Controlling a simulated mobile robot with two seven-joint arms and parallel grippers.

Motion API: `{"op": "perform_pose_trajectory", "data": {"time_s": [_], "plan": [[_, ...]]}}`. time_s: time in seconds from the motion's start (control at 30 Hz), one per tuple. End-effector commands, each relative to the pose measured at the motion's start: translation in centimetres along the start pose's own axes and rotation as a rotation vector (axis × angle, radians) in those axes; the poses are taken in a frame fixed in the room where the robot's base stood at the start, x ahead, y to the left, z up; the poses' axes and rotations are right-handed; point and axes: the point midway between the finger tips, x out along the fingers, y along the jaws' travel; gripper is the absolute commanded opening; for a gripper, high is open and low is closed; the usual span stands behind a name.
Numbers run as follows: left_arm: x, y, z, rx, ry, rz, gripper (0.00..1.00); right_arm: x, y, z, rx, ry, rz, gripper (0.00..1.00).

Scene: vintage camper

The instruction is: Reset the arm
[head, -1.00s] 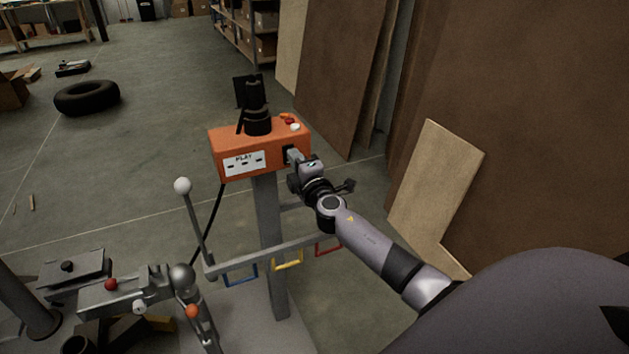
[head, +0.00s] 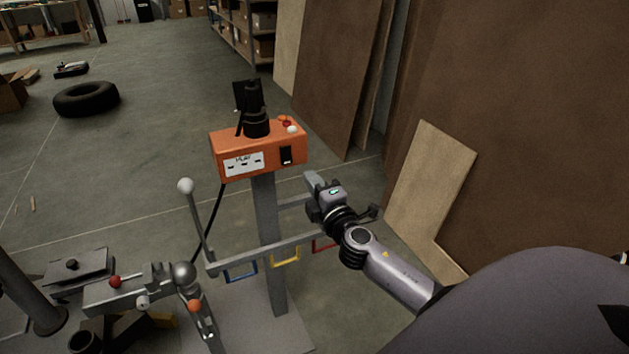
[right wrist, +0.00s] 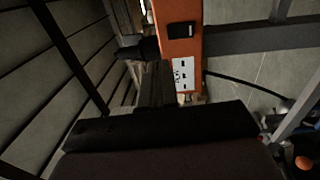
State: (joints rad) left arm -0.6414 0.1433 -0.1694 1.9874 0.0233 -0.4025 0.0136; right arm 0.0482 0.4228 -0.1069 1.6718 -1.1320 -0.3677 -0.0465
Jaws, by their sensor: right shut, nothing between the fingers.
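My right gripper (head: 315,183) is shut and empty in the head view. It is to the right of the orange box (head: 221,146) on the grey post and a little below it, apart from the box. The box has a white label (head: 244,163) and a black switch or socket (head: 286,155) on its front. In the right wrist view the box (right wrist: 183,55) stands at the top, with its black switch (right wrist: 181,30) showing. My left gripper is not in view.
Below the box, a grey bar carries blue (head: 241,274), yellow (head: 286,257) and red handles. A white-knobbed lever (head: 187,188) and a metal vise-like fixture (head: 120,293) stand at left. Wooden boards (head: 430,190) lean at right. A tire (head: 86,99) lies on the open floor.

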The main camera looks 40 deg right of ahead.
Motion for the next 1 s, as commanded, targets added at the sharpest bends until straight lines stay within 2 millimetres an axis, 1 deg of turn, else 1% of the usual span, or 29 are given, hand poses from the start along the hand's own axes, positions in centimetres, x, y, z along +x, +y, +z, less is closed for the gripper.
{"op": "perform_pose_trajectory", "data": {"time_s": [0.17,0.67,0.77,0.87,0.97,1.0], "plan": [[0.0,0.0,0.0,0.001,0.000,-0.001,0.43,-0.7,0.2,0.1,0.001,-0.001,0.000,0.00],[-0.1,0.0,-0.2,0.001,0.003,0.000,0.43,-0.7,0.2,0.0,0.000,-0.001,0.000,0.00],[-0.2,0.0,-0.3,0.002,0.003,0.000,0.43,-0.9,-0.1,-0.1,0.013,0.001,-0.010,0.00],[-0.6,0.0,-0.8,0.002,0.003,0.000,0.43,-2.2,-1.4,-0.8,0.084,0.011,-0.064,0.00],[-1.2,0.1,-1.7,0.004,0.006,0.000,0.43,-5.2,-4.0,-2.1,0.236,0.021,-0.177,0.00],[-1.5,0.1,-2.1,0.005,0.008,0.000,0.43,-6.8,-5.1,-2.9,0.315,0.022,-0.233,0.00]]}}
